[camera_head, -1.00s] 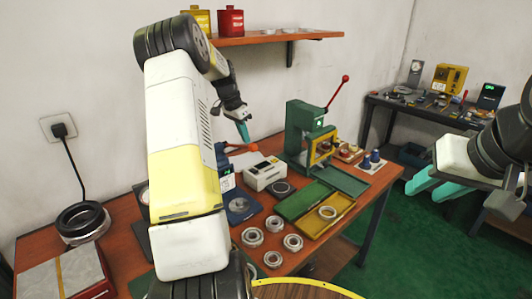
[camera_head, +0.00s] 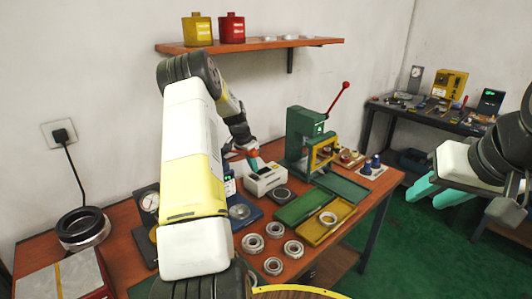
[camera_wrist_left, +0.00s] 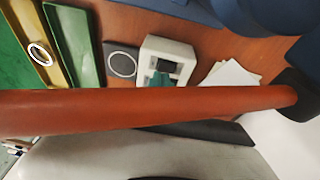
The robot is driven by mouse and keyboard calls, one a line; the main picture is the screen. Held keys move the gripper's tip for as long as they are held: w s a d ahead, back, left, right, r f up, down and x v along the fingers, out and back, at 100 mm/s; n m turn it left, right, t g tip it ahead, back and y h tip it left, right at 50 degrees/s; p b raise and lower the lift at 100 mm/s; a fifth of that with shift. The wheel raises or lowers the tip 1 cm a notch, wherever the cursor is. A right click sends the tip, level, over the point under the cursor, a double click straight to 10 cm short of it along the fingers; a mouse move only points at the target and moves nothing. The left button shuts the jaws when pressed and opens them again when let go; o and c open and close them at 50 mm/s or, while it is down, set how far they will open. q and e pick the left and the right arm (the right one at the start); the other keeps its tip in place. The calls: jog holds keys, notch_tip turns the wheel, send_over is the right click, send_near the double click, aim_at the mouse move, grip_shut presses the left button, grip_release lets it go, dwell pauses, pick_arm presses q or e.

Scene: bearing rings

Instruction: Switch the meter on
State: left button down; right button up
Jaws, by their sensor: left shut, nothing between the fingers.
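The meter, a white box with a dark display (camera_head: 268,180), stands on the wooden bench left of the green press. In the left wrist view the meter (camera_wrist_left: 182,50) shows beyond a long orange-red bar, with teal fingertips (camera_wrist_left: 160,80) overlapping its near side. My left gripper (camera_head: 252,163) is shut and empty, pointing down at the meter's back left; whether it touches the meter I cannot tell. An orange-red piece crosses in front of its fingers. My right gripper (camera_head: 437,190) is open and empty at the right, away from the bench.
The green press (camera_head: 300,135) with a red-knobbed lever stands right of the meter. A dark pad (camera_head: 283,196) with a ring lies before it. A green and yellow tray (camera_head: 325,228) and several bearing rings (camera_head: 253,243) lie nearer. A shelf (camera_head: 255,44) hangs above.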

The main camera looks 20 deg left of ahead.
aim_at(254, 176)
pick_arm(q)
jog(key=shift+d+f, duration=0.1)
jog(key=shift+f, duration=1)
jog(key=shift+s+d+f, duration=0.1)
jog(key=shift+s+f, duration=0.05)
jog(key=shift+f, duration=0.1)
